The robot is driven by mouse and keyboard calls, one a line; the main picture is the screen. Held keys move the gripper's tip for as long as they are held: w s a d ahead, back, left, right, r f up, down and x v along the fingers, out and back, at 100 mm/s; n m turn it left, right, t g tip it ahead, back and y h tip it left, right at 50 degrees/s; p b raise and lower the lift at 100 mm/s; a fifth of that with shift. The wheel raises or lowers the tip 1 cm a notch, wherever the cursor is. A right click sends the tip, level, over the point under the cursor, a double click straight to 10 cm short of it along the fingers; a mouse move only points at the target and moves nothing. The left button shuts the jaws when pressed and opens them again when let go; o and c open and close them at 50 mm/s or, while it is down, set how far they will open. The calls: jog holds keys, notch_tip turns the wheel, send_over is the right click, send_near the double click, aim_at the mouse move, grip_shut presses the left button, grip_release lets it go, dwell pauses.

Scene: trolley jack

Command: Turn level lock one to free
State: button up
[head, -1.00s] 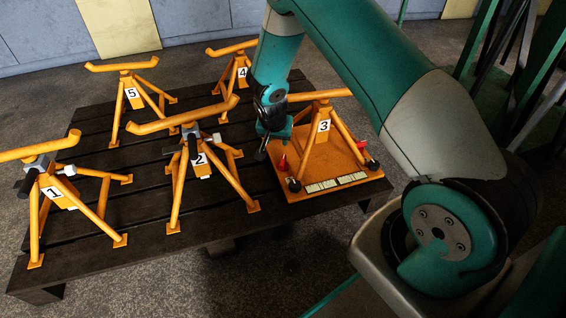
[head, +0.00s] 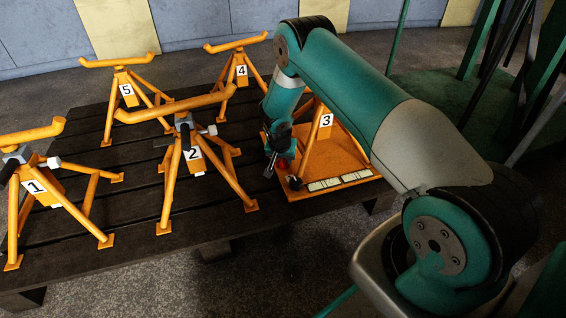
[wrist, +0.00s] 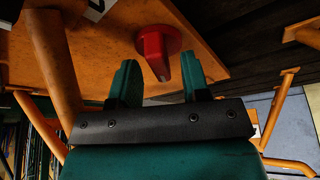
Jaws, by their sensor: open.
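A red lock knob (wrist: 153,47) with a raised handle stands on the orange board (wrist: 215,62) in the wrist view. My gripper (wrist: 160,80) is open, with its teal fingers on either side of the knob's handle end; I cannot tell if they touch it. In the head view my gripper (head: 276,162) is low over the left side of the orange board (head: 343,163), beside stand 3. A bit of red shows there behind the fingers, mostly hidden. No number is readable on the knob, and the second red knob is hidden by my arm.
Stand 3 (head: 325,122) rises from the board, partly behind my arm. Stand 2 (head: 190,150) is close to the left of my gripper. Stands 1 (head: 33,187), 4 (head: 240,70) and 5 (head: 126,90) stand farther off on the dark slatted platform (head: 130,215). A pale strip (head: 340,181) lies along the board's front edge.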

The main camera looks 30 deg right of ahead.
jog(key=shift+w+d+f, duration=0.1)
jog(key=shift+f, duration=0.2)
grip_shut()
jog(key=shift+d+r+n+p, duration=0.1)
jog(key=shift+r+n+p, duration=0.15)
jog(key=shift+n+p, duration=0.4)
jog(key=shift+f+n+t+y+p, duration=0.25)
jog(key=shift+n+y+p, duration=0.3)
jog(key=shift+n, duration=0.3)
grip_release()
jog(key=shift+r, duration=0.15)
